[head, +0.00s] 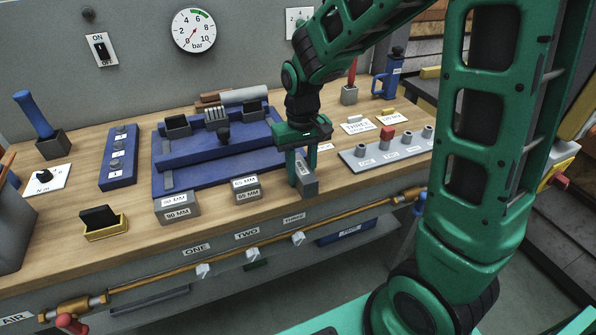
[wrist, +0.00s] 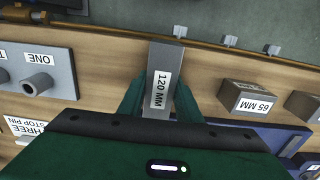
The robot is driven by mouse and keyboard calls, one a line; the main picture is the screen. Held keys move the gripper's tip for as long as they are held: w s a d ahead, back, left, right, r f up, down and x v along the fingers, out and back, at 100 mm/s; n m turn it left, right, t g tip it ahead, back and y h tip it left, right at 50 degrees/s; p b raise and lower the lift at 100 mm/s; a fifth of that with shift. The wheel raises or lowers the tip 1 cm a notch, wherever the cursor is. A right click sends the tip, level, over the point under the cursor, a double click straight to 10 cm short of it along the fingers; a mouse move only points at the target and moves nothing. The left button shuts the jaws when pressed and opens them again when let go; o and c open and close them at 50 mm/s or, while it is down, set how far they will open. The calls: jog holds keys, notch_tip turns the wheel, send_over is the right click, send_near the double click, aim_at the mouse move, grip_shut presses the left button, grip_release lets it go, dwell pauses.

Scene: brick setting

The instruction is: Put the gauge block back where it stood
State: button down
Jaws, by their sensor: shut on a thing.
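My gripper (head: 302,172) is shut on a grey gauge block (head: 308,186) near the front edge of the bench. In the wrist view the block (wrist: 179,52) lies between both fingers (wrist: 158,100) and its white label reads 120 MM. The block looks upright in the head view. I cannot tell whether its base touches the bench. The 65 MM block (head: 247,195) stands to its left, apart from it; it also shows in the wrist view (wrist: 243,93). The 90 MM block (head: 178,215) stands further left.
A blue fixture (head: 200,165) lies behind the blocks. A grey rail with pegs (head: 380,155) is to the right. A brass air pipe (head: 230,250) runs along the bench front below labels ONE, TWO and THREE. Bare wood (head: 275,190) shows between the 65 MM block and the held block.

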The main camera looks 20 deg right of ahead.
aim_at(301, 167)
jog(key=c, duration=1.3)
grip_release()
jog(key=shift+f, duration=0.1)
notch_tip(301, 167, up, 12)
jog(key=s+d+f+m, duration=0.1)
jog(key=s+d+m, duration=0.1)
jog(key=s+d, duration=0.3)
jog(key=s+d+f+m, duration=0.1)
jog(key=s+d+m, duration=0.1)
jog(key=s+d, duration=0.4)
jog(key=s+d+f+m, duration=0.1)
jog(key=s+d, duration=0.5)
jog(key=s, duration=0.6)
jog(key=shift+s+f+m, duration=0.15)
jog(key=shift+s+m, duration=0.1)
jog(key=shift+m, duration=0.45)
